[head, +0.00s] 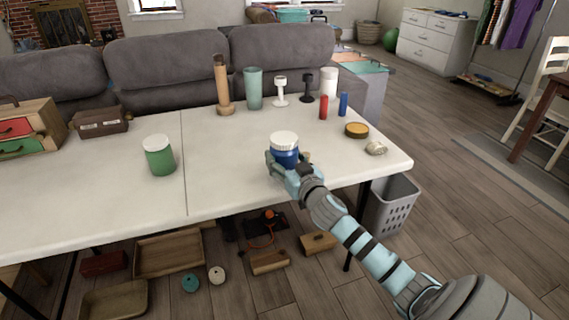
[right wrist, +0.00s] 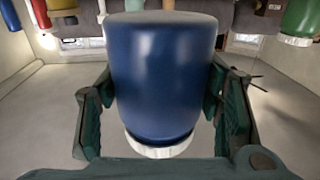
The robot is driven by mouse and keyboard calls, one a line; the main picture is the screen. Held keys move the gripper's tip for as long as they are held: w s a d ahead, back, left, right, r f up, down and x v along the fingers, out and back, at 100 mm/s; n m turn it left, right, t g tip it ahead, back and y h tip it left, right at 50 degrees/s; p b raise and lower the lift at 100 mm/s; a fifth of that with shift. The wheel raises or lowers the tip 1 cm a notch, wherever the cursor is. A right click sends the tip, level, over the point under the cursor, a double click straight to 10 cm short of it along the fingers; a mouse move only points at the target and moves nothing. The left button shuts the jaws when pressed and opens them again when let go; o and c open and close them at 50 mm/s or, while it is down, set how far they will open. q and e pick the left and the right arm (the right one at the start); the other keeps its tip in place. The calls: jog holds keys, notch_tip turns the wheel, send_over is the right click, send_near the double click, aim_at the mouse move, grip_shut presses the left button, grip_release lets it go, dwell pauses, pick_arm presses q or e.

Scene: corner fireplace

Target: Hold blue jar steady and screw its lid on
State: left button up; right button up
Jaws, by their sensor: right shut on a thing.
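The blue jar (head: 285,157) stands upright near the front edge of the white table, with a white lid (head: 285,139) sitting on its top. I cannot tell how tightly the lid is seated. My right gripper (head: 284,168) reaches in from the lower right and is shut around the jar's body. In the right wrist view, which is upside down, the blue jar (right wrist: 165,75) is between the two dark green fingers and the white lid (right wrist: 158,147) shows at the bottom. I cannot tell if the jar touches the table. My left gripper is not in view.
A green jar with a white lid (head: 159,155) stands to the left. Behind are several upright items, including a wooden post (head: 222,85) and a teal cup (head: 253,88). A yellow-brown round tin (head: 356,130) lies to the right. The table's middle (head: 215,150) is clear.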

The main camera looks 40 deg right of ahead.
notch_tip(320, 180, up, 15)
jog(key=p, duration=0.5)
jog(key=shift+r, duration=0.15)
jog(key=shift+r+p, duration=0.25)
jog(key=shift+p, duration=0.05)
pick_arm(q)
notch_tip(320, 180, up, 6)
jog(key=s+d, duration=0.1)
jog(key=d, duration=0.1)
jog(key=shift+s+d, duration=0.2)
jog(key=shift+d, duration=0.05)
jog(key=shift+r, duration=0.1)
pick_arm(e)
jog(key=o, duration=0.5)
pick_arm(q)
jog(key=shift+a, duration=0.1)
pick_arm(e)
jog(key=c, duration=0.9)
